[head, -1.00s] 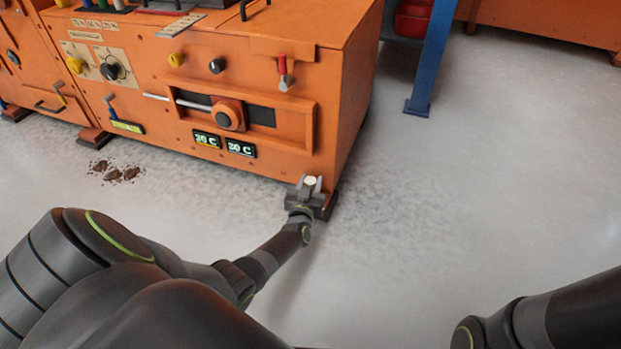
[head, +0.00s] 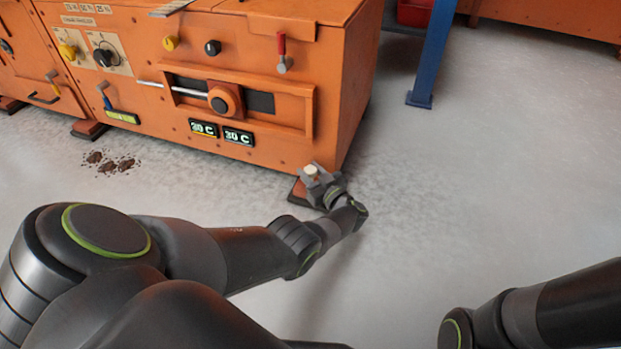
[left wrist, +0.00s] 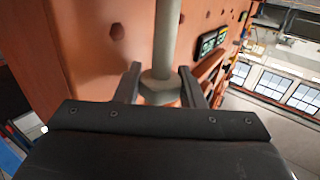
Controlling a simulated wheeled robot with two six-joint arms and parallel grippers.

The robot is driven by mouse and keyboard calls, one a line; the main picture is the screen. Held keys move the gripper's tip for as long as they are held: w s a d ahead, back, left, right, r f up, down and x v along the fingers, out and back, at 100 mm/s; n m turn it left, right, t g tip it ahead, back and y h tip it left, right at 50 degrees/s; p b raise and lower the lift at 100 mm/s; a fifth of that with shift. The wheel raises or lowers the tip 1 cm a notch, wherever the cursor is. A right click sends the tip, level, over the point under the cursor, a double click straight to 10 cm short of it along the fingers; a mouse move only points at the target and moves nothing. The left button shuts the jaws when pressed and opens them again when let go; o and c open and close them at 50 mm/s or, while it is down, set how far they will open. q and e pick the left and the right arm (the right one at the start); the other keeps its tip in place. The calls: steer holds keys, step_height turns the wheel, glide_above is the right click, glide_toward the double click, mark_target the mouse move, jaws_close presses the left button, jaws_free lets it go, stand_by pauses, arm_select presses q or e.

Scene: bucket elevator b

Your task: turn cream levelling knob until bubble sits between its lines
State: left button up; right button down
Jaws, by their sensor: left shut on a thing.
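The cream levelling knob (head: 311,171) is low at the right front corner of the orange machine (head: 270,150). My left gripper (head: 314,174) is shut on it. My right gripper is not in view; only part of my right arm shows at the lower right of the head view.
The machine front carries two lit displays (head: 238,137), an orange round knob (head: 225,99) on a slide, and a red-handled lever (head: 282,52). A blue post (head: 433,55) stands to the right. Brown crumbs (head: 110,162) lie on the grey floor, which is otherwise clear.

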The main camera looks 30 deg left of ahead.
arm_select(q)
steer(key=shift+f+n+g+y+b, duration=0.1)
steer(key=shift+n+g+y+b, duration=0.2)
steer(key=shift+n+g+b, duration=0.35)
steer(key=o, duration=0.9)
